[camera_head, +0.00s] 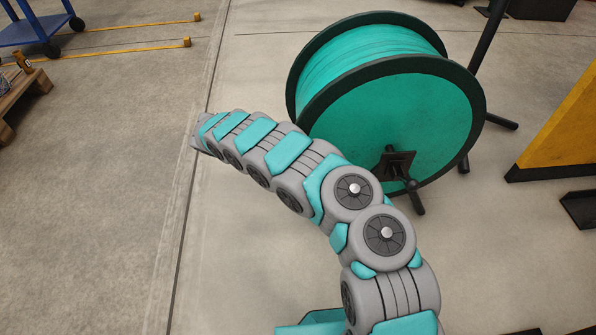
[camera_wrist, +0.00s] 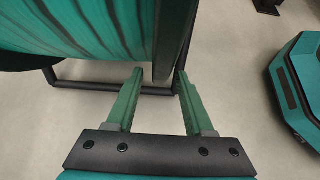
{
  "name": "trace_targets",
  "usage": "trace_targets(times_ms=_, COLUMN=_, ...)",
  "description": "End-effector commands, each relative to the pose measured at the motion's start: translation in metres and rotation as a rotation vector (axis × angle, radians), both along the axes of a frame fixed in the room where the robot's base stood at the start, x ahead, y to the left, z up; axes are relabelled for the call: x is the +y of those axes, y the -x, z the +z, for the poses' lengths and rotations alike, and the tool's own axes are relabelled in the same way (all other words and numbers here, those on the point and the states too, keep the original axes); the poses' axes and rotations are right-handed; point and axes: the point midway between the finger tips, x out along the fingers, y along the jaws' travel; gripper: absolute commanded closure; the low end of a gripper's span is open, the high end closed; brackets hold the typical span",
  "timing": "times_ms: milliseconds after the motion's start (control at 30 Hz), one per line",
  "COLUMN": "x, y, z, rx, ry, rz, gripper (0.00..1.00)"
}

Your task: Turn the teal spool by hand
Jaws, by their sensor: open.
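The teal spool (camera_head: 400,125) stands on its side-on axle in the head view, with dark flange rims and teal winding between them. In the wrist view its winding (camera_wrist: 75,30) fills the upper left, and a dark flange rim (camera_wrist: 172,40) comes down at the top middle. My gripper (camera_wrist: 160,73) is open, its two green fingers pointing at the spool. The flange's lower edge shows between the fingertips; I cannot tell whether either finger touches it.
The spool's black stand has a hub bracket (camera_head: 393,165) and tube legs on the floor; a floor bar (camera_wrist: 85,86) crosses beyond my fingers. A yellow panel (camera_head: 565,130) stands right. A blue cart (camera_head: 35,28) and wooden pallet (camera_head: 22,92) are left. Floor left of my arm is clear.

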Motion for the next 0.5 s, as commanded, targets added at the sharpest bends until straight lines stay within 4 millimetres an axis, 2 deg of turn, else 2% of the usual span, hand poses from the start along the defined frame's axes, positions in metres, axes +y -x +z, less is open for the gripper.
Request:
trace_targets(times_ms=300, x=0.042, y=-0.001, z=0.027, rx=-0.001, ry=-0.004, rz=0.004, gripper=0.47)
trace_targets(times_ms=500, x=0.048, y=0.0, z=0.032, rx=0.0, ry=-0.003, rz=0.0, gripper=0.47)
